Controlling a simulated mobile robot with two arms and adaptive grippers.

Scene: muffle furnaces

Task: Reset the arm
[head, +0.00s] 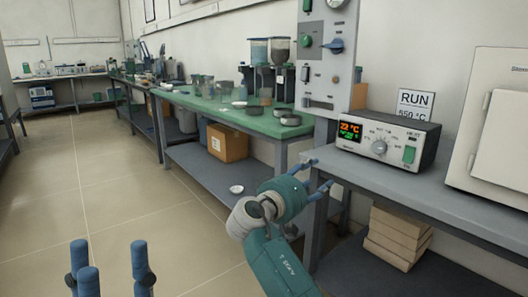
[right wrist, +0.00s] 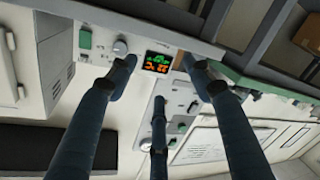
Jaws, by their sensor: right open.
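My right arm comes up from the bottom of the head view. Its teal right gripper (head: 318,174) is open and empty, with its blue fingers at the left front corner of the grey bench (head: 400,185). I cannot tell whether they touch it. In the right wrist view the spread fingers of the right gripper (right wrist: 158,85) have nothing between them. My left gripper (head: 112,255) shows only its upright blue fingers at the bottom left of the head view. They stand apart over the floor with nothing between them.
A controller box (head: 388,140) with an orange and green display stands on the grey bench, beside a white furnace (head: 490,130). Boxes (head: 397,238) sit on the lower shelf. A green-topped bench (head: 235,120) carries labware behind. The floor (head: 130,190) at left is clear.

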